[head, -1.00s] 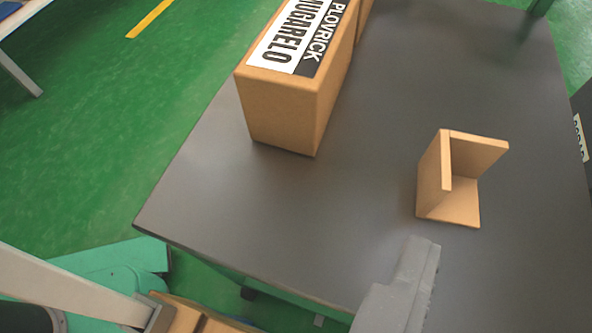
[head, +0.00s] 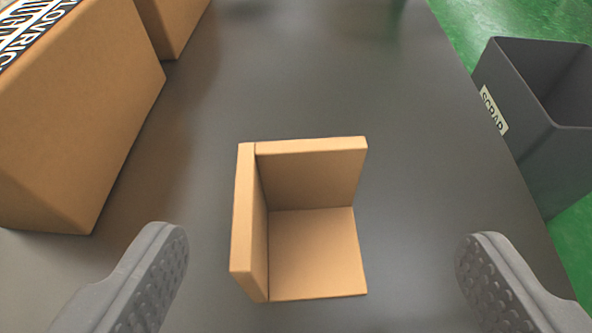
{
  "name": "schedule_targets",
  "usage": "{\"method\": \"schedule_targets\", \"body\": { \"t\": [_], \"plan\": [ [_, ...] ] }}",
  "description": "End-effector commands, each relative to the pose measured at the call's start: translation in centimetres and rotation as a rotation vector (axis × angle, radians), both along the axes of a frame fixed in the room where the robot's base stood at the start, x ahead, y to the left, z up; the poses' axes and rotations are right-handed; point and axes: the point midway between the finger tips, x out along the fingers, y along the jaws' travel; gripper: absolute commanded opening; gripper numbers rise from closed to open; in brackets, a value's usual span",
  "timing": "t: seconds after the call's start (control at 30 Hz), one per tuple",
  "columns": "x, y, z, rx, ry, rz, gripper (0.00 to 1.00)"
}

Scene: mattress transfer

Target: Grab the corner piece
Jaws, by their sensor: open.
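The corner piece (head: 312,250) is tan, with a flat bottom and two upright walls, one on its left side and one at the back. It sits on the dark grey table (head: 300,80) in the middle of the head view. My gripper (head: 322,270) is open, with one grey ridged finger at the lower left and the other at the lower right. The corner piece shows between the two fingers in the picture, with a gap on each side. Neither finger appears to touch it.
A large tan box (head: 75,110) with a black and white label stands on the table at the left. Another tan box (head: 172,22) is behind it. A dark bin (head: 545,150) labelled SCRAP stands beyond the table's right edge. The table around the corner piece is clear.

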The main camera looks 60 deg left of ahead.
Motion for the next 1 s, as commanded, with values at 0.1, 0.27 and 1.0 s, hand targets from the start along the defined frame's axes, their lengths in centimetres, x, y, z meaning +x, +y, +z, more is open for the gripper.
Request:
{"method": "schedule_targets", "body": {
  "t": [0.1, 0.27, 1.0],
  "plan": [
    [0.9, 1.5, -0.9, 0.0, 0.001, 0.004, 0.8],
    [1.3, 2.2, -1.2, 0.0, 0.0, 0.004, 0.8],
    [3.2, 6.2, -4.0, -0.002, -0.001, 0.003, 0.8]
  ]
}}
